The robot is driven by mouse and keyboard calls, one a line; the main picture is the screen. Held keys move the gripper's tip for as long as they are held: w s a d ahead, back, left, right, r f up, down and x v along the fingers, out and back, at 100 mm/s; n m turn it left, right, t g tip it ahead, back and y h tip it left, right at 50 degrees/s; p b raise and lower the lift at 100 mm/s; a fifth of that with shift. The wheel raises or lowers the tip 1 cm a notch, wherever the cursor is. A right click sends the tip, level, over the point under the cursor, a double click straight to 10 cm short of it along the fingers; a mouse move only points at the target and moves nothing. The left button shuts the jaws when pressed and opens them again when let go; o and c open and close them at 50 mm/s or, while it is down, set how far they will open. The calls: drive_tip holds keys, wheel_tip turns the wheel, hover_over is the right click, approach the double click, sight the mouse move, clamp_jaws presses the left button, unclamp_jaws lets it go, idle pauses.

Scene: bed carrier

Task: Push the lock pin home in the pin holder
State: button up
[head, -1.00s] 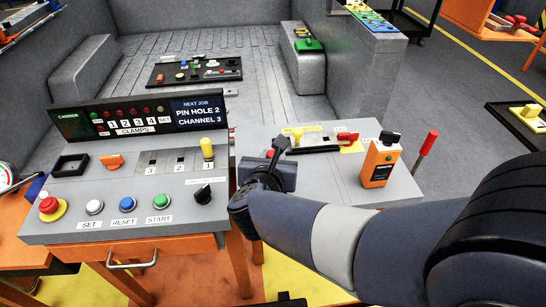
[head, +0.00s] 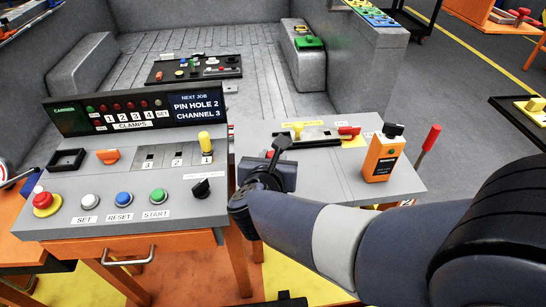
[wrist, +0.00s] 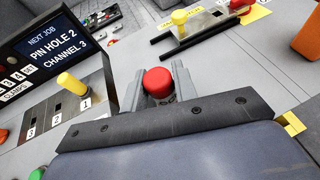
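A round red knob (wrist: 158,82), seemingly the head of the lock pin, stands between my gripper's fingers in the wrist view. Its shaft and the pin holder below are mostly hidden, so how deep it sits cannot be told. In the head view only a bit of red (head: 268,154) shows at my gripper (head: 280,150). My gripper (wrist: 160,88) is open in the wrist view, with one grey finger on each side of the knob and a small gap between. A yellow pin (head: 206,146) stands upright at hole 1 of the slotted plate; holes 2 and 3 look empty.
The console screen (head: 196,107) reads pin hole 2, channel 3. A slotted track with a yellow knob (head: 297,130) and red handle (head: 349,131) lies behind my gripper. An orange box (head: 382,158) stands to the right. Buttons, including the red one (head: 46,200), line the console front.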

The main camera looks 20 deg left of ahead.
drive_tip(key=o, duration=0.5)
drive_tip(key=shift+c, duration=0.2)
drive_tip(key=v, duration=1)
drive_tip(key=shift+s, duration=0.4)
drive_tip(key=shift+w+r, duration=0.1)
drive_tip(key=x, duration=1.1)
drive_tip(key=shift+d, duration=0.1)
drive_tip(key=shift+r+p, duration=0.45)
drive_tip(key=shift+r, duration=0.15)
drive_tip(key=shift+f, duration=0.15)
